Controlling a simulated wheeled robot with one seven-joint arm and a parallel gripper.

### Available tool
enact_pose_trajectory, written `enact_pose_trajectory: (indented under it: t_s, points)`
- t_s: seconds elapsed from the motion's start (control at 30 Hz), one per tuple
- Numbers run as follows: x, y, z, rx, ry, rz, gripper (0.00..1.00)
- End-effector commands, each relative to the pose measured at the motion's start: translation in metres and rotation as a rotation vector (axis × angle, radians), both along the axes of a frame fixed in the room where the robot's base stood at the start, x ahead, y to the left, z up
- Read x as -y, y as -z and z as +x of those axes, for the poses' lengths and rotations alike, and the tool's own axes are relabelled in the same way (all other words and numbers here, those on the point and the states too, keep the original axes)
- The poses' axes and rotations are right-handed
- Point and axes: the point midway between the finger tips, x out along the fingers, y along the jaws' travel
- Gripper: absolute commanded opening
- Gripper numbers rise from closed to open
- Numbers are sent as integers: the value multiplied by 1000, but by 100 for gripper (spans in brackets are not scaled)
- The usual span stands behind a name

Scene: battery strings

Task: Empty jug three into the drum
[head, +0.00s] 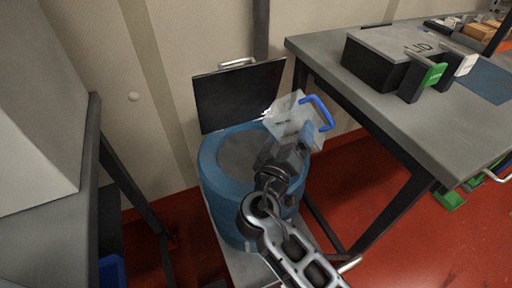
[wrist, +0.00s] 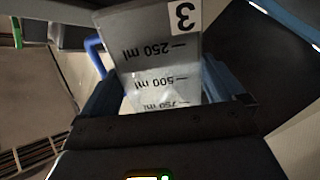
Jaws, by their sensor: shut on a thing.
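Jug three (head: 292,117) is a translucent jug with a blue handle, held tilted above the right side of the blue drum. In the wrist view the jug (wrist: 160,65) shows a "3" label and volume marks, upside down in the picture. My gripper (head: 300,138) is shut on the jug; its fingers show at both sides of the jug in the wrist view. Whether liquid is in the jug or pouring out is not clear.
A dark panel (head: 240,95) with a handle stands upright behind the drum. Another bench (head: 50,190) stands at the left. Red floor shows between them.

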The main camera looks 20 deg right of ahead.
Motion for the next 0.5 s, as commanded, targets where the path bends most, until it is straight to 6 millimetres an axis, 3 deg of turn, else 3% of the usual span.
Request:
enact_pose_trajectory:
  t_s: [0.5]
  points:
    - [0,-12,1,-69,0,-73,47]
